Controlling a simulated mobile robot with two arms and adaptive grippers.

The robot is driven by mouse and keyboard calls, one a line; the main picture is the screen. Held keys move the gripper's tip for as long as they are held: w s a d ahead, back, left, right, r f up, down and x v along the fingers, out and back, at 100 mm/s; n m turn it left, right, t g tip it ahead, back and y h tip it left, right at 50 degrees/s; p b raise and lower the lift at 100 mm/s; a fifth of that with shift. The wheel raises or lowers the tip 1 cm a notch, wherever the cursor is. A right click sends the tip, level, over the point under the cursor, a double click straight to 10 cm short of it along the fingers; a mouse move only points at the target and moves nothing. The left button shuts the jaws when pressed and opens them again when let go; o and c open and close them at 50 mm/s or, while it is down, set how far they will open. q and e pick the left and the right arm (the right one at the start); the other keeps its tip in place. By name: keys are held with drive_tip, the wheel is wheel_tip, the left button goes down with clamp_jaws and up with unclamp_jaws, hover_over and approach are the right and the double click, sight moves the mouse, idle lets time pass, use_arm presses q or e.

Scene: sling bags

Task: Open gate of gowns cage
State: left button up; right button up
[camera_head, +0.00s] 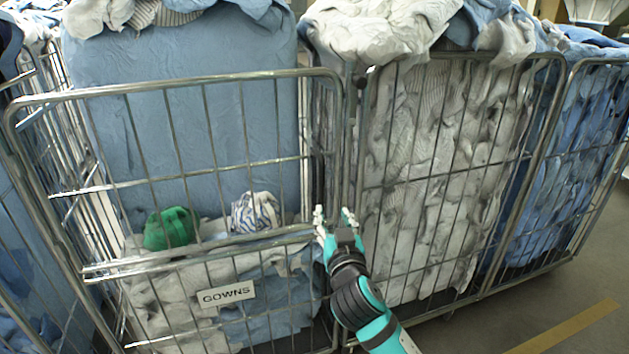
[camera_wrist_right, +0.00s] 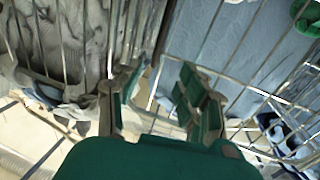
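The gowns cage is a metal wire cage at the left of the head view, with a white GOWNS sign (camera_head: 226,295) low on its front. Its barred front gate (camera_head: 180,87) stands across the front, its right edge close beside the neighbouring cage's post. My right gripper (camera_head: 334,215) is at that right edge, about mid-height, with its fingers spread. In the right wrist view the gripper (camera_wrist_right: 152,100) has its fingers apart, with a metal bar showing in the gap. I cannot tell whether it touches the bar. My left gripper is not in view.
Inside the gowns cage are blue cloth, a green bundle (camera_head: 171,228) and a striped bundle (camera_head: 256,211). A cage of white laundry (camera_head: 430,180) stands close on the right, then one of blue laundry (camera_head: 560,170). Floor with a yellow stripe (camera_head: 565,328) is clear at the lower right.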

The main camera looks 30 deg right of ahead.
sight(322, 181)
drive_tip(key=p+x, duration=0.3)
drive_tip(key=x, duration=1.4)
drive_tip(key=shift+f+p, duration=0.15)
drive_tip(key=shift+p, duration=0.2)
drive_tip(key=shift+c, duration=0.5)
clamp_jaws()
